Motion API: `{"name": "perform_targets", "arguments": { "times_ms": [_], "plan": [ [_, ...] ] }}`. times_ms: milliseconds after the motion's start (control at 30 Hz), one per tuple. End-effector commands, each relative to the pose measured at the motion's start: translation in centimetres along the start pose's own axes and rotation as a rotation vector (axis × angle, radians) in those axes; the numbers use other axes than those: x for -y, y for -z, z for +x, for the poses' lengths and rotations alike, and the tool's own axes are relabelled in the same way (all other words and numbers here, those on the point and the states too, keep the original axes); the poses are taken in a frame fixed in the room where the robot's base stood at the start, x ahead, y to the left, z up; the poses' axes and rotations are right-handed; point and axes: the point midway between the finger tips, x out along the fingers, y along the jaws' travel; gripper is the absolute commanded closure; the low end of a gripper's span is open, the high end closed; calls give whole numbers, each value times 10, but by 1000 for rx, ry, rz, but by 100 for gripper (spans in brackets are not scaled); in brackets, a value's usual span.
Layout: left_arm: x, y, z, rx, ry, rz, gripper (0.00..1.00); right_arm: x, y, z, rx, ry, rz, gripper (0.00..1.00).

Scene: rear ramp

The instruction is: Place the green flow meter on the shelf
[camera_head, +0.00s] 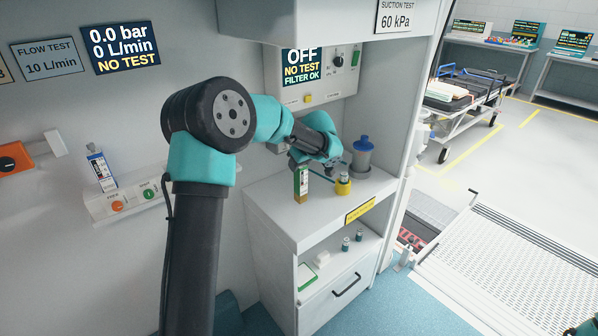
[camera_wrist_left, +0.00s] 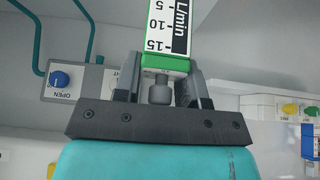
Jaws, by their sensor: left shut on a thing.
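The green flow meter (camera_head: 301,184) is upright over the left part of the white cabinet top (camera_head: 290,215) in the head view. I cannot tell whether its base touches that surface. My left gripper (camera_head: 305,163) is above it. In the left wrist view the flow meter (camera_wrist_left: 170,40) shows a white L/min scale and a green end block. The gripper fingers (camera_wrist_left: 158,88) are shut on it around the grey stem at that end. The cabinet also has an open lower shelf (camera_head: 335,262).
A yellow-based item (camera_head: 343,184) and a blue-topped grey canister (camera_head: 362,158) stand right of the flow meter. Small vials (camera_head: 346,243) and a green-edged white item (camera_head: 307,276) are on the lower shelf. A blue-marked meter (camera_head: 97,167) is on the wall panel at left.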

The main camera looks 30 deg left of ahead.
Motion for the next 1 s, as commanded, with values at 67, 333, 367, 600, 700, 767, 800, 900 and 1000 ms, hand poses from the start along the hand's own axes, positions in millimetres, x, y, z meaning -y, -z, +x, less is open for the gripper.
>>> {"name": "perform_targets", "arguments": {
  "times_ms": [67,333,367,600,700,767,800,900,1000],
  "plan": [
    [0,0,-1,-1,-1,0,100,0,0,0,0,0,0,57],
    [-4,0,15,1,3,1,100,0,0,0,0,0,0,57],
    [-4,-3,19,1,2,1,100,0,0,0,0,0,0,57],
    [-5,-11,34,0,-1,-1,100,0,0,0,0,0,0,57],
    [-5,-11,34,-1,-1,-1,100,0,0,0,0,0,0,57],
    [-5,-11,34,-1,-1,-1,100,0,0,0,0,0,0,57],
    [-5,-11,34,-1,-1,-1,100,0,0,0,0,0,0,57],
    [-5,-12,36,-1,-1,0,100,0,0,0,0,0,0,57],
    [-5,-13,37,0,0,0,59,0,0,0,0,0,0,57]
  ]
}}
